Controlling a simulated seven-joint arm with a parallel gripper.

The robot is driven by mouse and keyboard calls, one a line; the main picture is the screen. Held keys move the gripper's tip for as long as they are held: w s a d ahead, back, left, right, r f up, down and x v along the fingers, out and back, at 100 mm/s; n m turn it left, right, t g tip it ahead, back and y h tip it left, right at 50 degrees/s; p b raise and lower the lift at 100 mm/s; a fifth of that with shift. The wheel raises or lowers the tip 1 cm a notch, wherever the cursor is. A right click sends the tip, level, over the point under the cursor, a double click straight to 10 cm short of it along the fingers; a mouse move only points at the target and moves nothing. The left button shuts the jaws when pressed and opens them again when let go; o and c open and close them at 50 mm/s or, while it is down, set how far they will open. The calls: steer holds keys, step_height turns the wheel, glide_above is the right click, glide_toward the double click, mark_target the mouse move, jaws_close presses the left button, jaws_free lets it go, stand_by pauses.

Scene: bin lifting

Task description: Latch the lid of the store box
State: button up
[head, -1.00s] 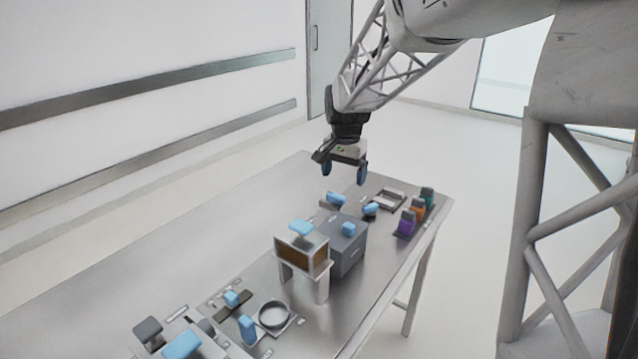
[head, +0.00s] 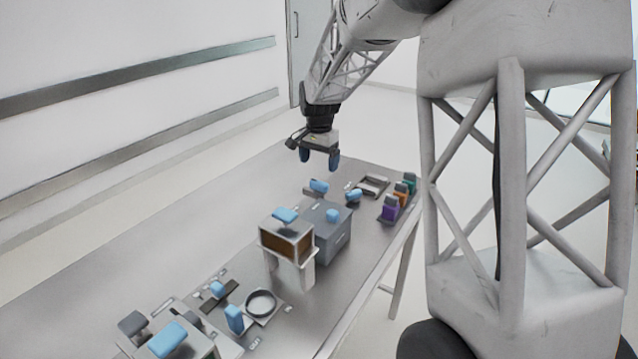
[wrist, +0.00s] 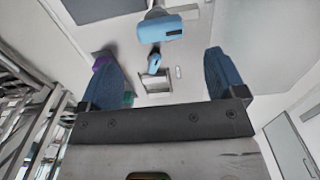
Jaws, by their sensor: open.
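A grey box (head: 335,243) with a blue handle (head: 332,215) on top stands mid-table in the head view; I take it for the store box. Whether its lid is latched cannot be told. Another blue handle (head: 319,186) sits just beyond it, and shows large at the top of the wrist view (wrist: 160,26). My gripper (head: 319,160) hangs above the table beyond the grey box, fingers pointing down. It is open and empty, its two blue fingers (wrist: 168,75) wide apart, with clear air between it and the handles.
A pale cabinet (head: 287,247) with a brown front stands beside the grey box. Purple (head: 390,208), orange and teal blocks stand by the right edge, near a small tray (head: 374,181) and a blue-topped piece (head: 353,196). A round dish (head: 261,303) lies nearer. The table's far left is bare.

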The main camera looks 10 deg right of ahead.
mark_target(319, 182)
steer(key=shift+f, duration=3.85)
steer(key=c, duration=0.9)
